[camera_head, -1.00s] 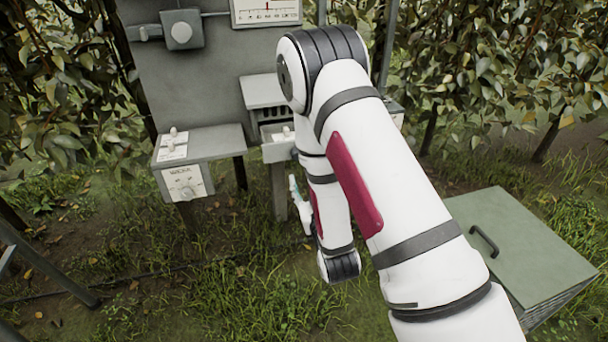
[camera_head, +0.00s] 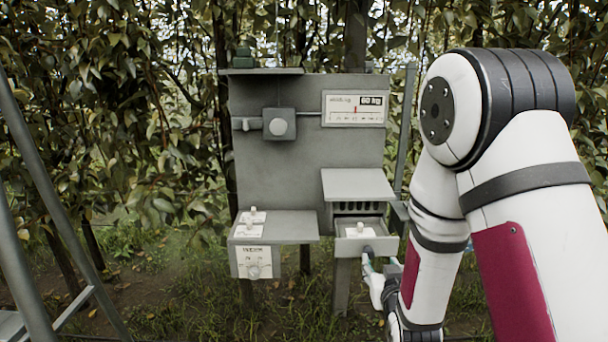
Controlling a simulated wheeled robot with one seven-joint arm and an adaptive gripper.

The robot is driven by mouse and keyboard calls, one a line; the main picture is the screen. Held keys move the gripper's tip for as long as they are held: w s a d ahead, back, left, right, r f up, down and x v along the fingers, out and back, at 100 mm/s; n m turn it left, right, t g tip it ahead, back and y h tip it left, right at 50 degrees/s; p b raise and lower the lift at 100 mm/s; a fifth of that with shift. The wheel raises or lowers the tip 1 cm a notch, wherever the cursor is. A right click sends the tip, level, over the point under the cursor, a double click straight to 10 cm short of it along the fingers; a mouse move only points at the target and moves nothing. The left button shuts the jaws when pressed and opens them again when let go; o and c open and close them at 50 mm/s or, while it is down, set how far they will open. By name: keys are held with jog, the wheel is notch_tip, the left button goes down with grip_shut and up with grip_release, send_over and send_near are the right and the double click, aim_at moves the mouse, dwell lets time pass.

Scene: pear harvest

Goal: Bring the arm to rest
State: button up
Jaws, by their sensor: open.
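My arm (camera_head: 530,200) fills the right side of the head view, bent at its elbow near the top right. Its lower part hangs down beside the grey station. My gripper (camera_head: 372,275) shows only in part at the forearm's left, near the front of the small grey tray. Its fingers are small and partly hidden by the arm, and I see nothing held in it. I cannot tell whether it touches the tray.
A shelf with a dial (camera_head: 254,262) and a small tray (camera_head: 366,243) stand in front. Metal ladder-like legs (camera_head: 40,180) stand at left; leafy hedge lies behind.

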jog(key=s+r+g, duration=0.3)
jog(key=s+r, duration=0.1)
jog(key=r, duration=0.3)
jog(key=s+r+g, duration=0.2)
jog(key=s+r, duration=0.1)
jog(key=s, duration=0.7)
jog(key=s+r+g+p, duration=0.1)
jog(key=s+r+g, duration=0.2)
jog(key=s, duration=0.8)
jog(key=s+r+g+y+p, duration=0.1)
jog(key=s+r+g, duration=0.2)
jog(key=s, duration=0.8)
notch_tip(320, 180, up, 2)
jog(key=shift+d+r, duration=0.2)
jog(key=shift+d, duration=0.05)
